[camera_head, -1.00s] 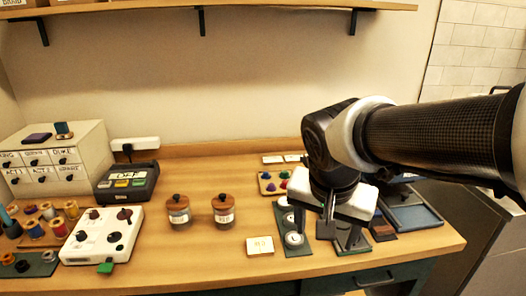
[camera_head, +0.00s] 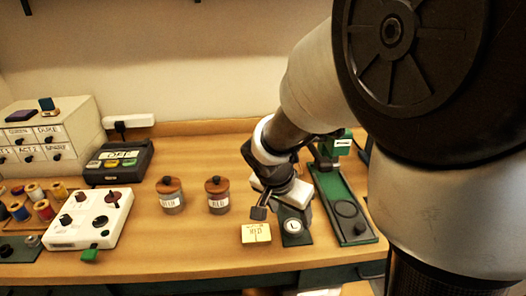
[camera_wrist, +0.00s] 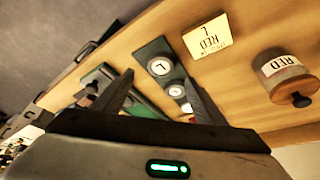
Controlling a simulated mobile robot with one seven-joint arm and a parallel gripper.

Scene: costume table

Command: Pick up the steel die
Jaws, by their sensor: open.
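I cannot tell for certain which thing is the steel die. A dark strip (camera_head: 300,239) holds a pale round disc marked L (camera_head: 293,226). The wrist view shows that L disc (camera_wrist: 160,67) and smaller round pieces (camera_wrist: 176,91) along the same strip. My gripper (camera_head: 275,213) is open and tilted above the strip, with one dark finger near the yellow card. In the wrist view my open fingers (camera_wrist: 158,84) spread either side of the strip, with nothing held between them. My gripper hides part of the strip in the head view.
A yellow card (camera_head: 256,233) reading RED lies left of the strip. A green press (camera_head: 361,228) stands right. Two lidded jars (camera_head: 171,203) (camera_head: 218,203), a white knobbed box (camera_head: 88,226) and thread spools (camera_head: 44,205) are farther left. Bare tabletop lies between box and jars.

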